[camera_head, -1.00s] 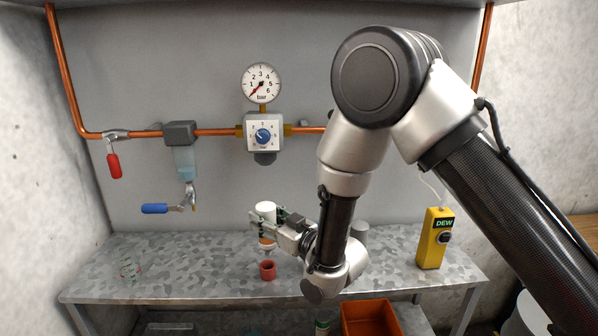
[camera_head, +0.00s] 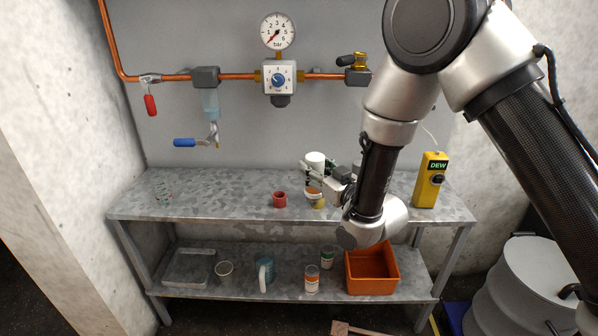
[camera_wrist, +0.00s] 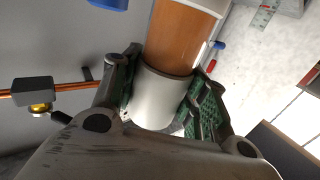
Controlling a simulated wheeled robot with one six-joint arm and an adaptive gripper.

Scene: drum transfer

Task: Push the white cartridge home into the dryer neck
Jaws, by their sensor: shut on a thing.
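My gripper (camera_head: 325,185) is shut on the white cartridge (camera_head: 314,160). The cartridge has an orange middle band and looks roughly upright just over or on the bench top, right of a red cup. I cannot tell whether its lower end touches the bench. In the wrist view, the green-padded fingers (camera_wrist: 160,95) of my gripper close on both sides of the cartridge's white end (camera_wrist: 158,98), with the orange part (camera_wrist: 180,38) beyond. I cannot make out the dryer neck for certain in either view.
The bench (camera_head: 220,190) carries a red cup (camera_head: 280,199) and a yellow DEW meter (camera_head: 430,180). An orange bin (camera_head: 348,274) and several containers are on the lower shelf. A grey drum (camera_head: 520,290) stands at right. The bench's left side is mostly clear.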

